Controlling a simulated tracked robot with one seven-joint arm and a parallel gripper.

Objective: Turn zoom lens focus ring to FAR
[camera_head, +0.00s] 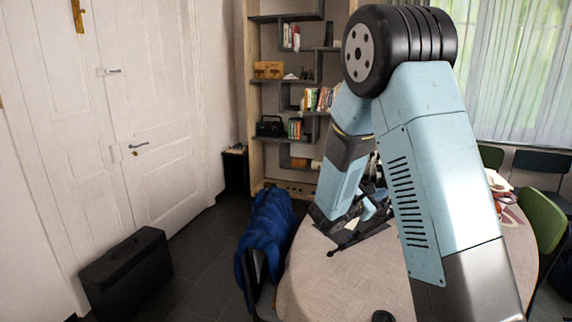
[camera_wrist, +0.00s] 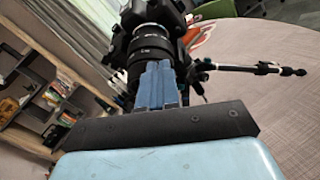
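A black camera (camera_wrist: 158,17) with a black zoom lens (camera_wrist: 132,52) is at the top middle of the wrist view, lens toward me. Small white marks show on the barrel, too small to read. My gripper (camera_wrist: 157,68) has its blue fingers close together, with no clear gap between them. The fingertips overlap the lens's lower right side in the picture; I cannot tell whether they touch it. A black tripod leg (camera_wrist: 245,68) reaches right over the table. In the head view my arm hides most of the camera; a tripod leg (camera_head: 345,240) shows on the table.
The round table (camera_head: 315,275) has a bare left front. A blue jacket (camera_head: 268,228) hangs on a chair at its left edge. A green chair (camera_head: 543,222) stands at the right. A shelf (camera_head: 257,130) stands behind, and a black case (camera_head: 127,272) is on the floor.

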